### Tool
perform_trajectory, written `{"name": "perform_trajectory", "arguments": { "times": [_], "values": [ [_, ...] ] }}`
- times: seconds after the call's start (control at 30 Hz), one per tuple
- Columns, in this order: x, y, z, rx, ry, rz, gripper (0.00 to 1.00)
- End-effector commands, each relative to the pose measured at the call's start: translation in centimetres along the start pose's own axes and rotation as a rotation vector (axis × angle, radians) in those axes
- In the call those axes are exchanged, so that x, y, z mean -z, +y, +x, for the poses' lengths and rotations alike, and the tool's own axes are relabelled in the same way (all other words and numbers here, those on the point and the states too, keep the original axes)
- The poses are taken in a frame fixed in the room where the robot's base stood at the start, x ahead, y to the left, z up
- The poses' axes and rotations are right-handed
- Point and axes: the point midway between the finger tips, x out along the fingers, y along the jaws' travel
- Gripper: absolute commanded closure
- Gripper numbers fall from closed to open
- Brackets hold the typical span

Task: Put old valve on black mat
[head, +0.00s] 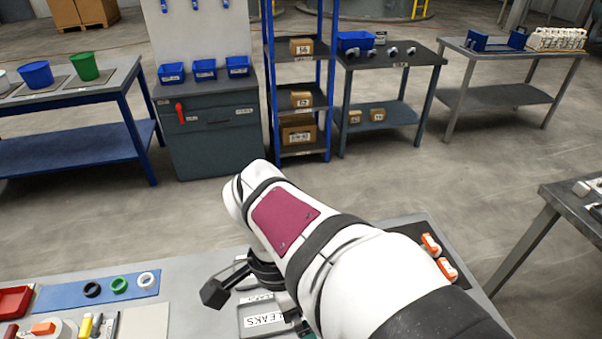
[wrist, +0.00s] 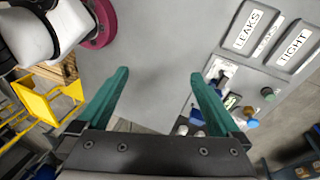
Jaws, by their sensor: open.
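My gripper (wrist: 159,76) shows in the wrist view with its two green fingers wide apart and nothing between them. It points at a bare grey surface beside a panel (wrist: 268,45) labelled LEAKS and TIGHT. A small whitish fitting (wrist: 222,68) sits on that panel, right of the fingers; I cannot tell if it is a valve. In the head view a dark mat (head: 408,232) lies at the grey table's right end, partly hidden by my arm. Two orange-and-white valves, one farther back (head: 430,244) and one nearer (head: 447,269), lie on it. I cannot tell which valve is old.
A blue strip (head: 60,294) with black, green and white rings lies at the table's left. A red tray (head: 14,302) and an orange-topped part (head: 43,328) lie nearby. In the wrist view, coloured knobs (wrist: 252,122) stand on the panel close to the right finger.

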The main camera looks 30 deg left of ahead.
Motion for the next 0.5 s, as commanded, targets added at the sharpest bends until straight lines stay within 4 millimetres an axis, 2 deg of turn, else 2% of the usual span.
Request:
{"name": "perform_trajectory", "arguments": {
  "times": [0.03,0.07,0.1,0.2,0.23,0.3,0.33,0.4,0.5],
  "values": [
    [-4.9,-2.6,0.3,-0.013,0.089,0.007,0.00],
    [-7.8,-3.7,0.6,-0.005,0.143,0.033,0.00],
    [-11.7,-4.7,1.2,0.018,0.210,0.067,0.00],
    [-19.9,-5.0,3.1,0.103,0.330,0.142,0.00],
    [-21.8,-4.8,3.7,0.129,0.353,0.159,0.00],
    [-24.7,-4.3,4.7,0.178,0.385,0.189,0.00],
    [-25.5,-4.1,5.0,0.191,0.392,0.199,0.00],
    [-26.4,-3.9,5.3,0.209,0.400,0.213,0.00],
    [-26.3,-3.9,5.5,0.210,0.401,0.217,0.00]
  ]
}}
